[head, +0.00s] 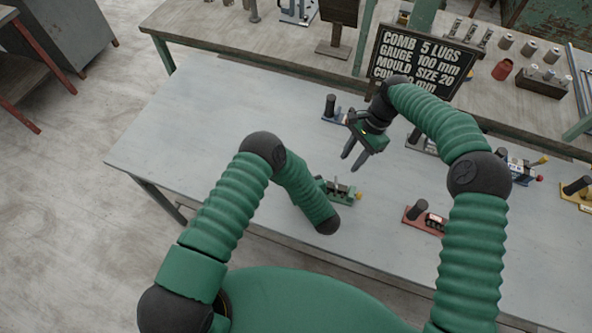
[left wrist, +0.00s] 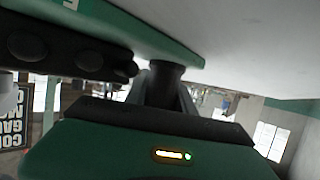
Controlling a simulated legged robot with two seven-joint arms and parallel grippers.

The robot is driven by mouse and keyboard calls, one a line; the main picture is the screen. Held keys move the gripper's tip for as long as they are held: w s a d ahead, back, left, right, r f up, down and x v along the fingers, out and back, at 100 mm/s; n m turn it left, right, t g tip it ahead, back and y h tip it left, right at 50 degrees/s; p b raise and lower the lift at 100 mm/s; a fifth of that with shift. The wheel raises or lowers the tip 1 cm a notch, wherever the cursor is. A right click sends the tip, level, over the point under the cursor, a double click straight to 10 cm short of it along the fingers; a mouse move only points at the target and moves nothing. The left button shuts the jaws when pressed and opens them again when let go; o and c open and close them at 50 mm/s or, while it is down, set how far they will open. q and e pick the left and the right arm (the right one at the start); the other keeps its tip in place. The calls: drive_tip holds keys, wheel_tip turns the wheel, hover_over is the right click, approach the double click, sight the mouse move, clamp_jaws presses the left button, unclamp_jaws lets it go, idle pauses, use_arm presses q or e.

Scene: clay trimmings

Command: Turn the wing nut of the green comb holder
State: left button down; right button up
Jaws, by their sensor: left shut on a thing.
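The green comb holder (head: 347,199) lies on the grey table, partly hidden behind my left forearm. A small orange-yellow piece (head: 358,196) shows at its right end; I cannot tell whether this is the wing nut. In the left wrist view the holder's green body (left wrist: 225,50) spans the top, with its dark post (left wrist: 166,72) between the fingers. My left gripper (left wrist: 165,92) is shut on that post; the forearm hides it in the head view. My right gripper (head: 353,158) is open and empty, apart from the holder and beyond it.
A red holder (head: 411,221) sits to the right, a blue one (head: 329,116) farther back, and more holders stand at the right. A black lettered sign (head: 420,60) stands behind, in front of a bench with metal parts. The table's left half (head: 200,120) is clear.

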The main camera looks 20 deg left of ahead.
drive_tip(key=shift+c, duration=0.3)
drive_tip(key=shift+a+r+n, duration=0.1)
drive_tip(key=shift+n, duration=0.2)
drive_tip(key=shift+c, duration=0.4)
drive_tip(key=r+n+t+h, duration=0.2)
drive_tip(key=n+t+h, duration=0.1)
drive_tip(key=n, duration=0.8)
hover_over(336, 183)
wheel_tip(336, 183, down, 12)
drive_tip(key=shift+s+r, duration=0.15)
drive_tip(key=shift+r, duration=0.1)
clamp_jaws()
